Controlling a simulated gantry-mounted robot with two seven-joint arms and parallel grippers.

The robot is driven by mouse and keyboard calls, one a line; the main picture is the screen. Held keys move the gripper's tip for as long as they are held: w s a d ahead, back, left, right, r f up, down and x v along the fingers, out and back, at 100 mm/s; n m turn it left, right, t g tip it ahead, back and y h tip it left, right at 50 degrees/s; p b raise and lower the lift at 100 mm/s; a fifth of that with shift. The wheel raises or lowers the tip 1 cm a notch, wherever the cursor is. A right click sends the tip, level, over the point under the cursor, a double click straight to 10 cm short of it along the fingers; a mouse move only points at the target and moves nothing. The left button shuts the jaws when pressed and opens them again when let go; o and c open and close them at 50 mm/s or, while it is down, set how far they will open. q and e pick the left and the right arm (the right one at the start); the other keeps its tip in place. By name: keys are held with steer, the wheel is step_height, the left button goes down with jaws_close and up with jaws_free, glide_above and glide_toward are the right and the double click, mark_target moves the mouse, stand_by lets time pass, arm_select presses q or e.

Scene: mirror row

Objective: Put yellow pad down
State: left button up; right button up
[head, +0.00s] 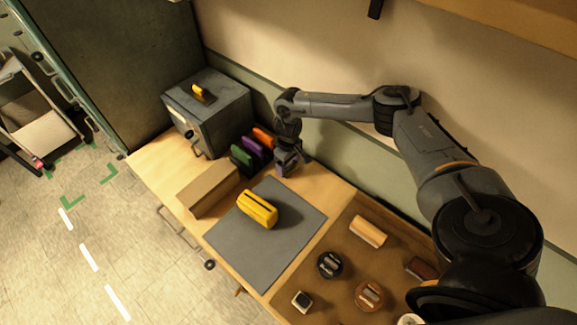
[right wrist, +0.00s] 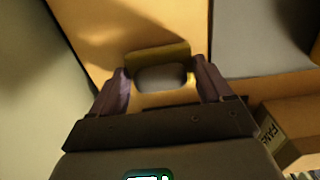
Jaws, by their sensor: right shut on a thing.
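My right gripper (head: 289,163) is low at the back of the wooden table, just right of a row of upright pads. In the right wrist view its purplish fingers (right wrist: 163,90) are shut on a yellow-edged piece with a grey middle (right wrist: 160,54), which looks like the yellow pad. In the head view the gripper hides that piece, and I cannot tell whether it touches the table. A yellow block with a dark slot (head: 258,208) lies on the grey mat (head: 240,243). My left gripper is not in view.
The row holds a green pad (head: 241,158), a purple pad (head: 253,147) and an orange pad (head: 264,138). A grey metal box (head: 222,112) with a yellow item (head: 201,93) on top stands behind. A cardboard-coloured block (head: 207,189) stands in front. A brown board (head: 335,265) holds several small things.

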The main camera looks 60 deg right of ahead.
steer(key=shift+r, duration=0.1)
steer(key=o, duration=1)
steer(key=shift+c, duration=0.2)
steer(key=shift+r+p, duration=0.8)
steer(key=shift+p, duration=0.15)
step_height(320, 180, up, 6)
steer(key=p, duration=0.6)
steer(key=shift+p, duration=0.3)
steer(key=shift+a, duration=0.1)
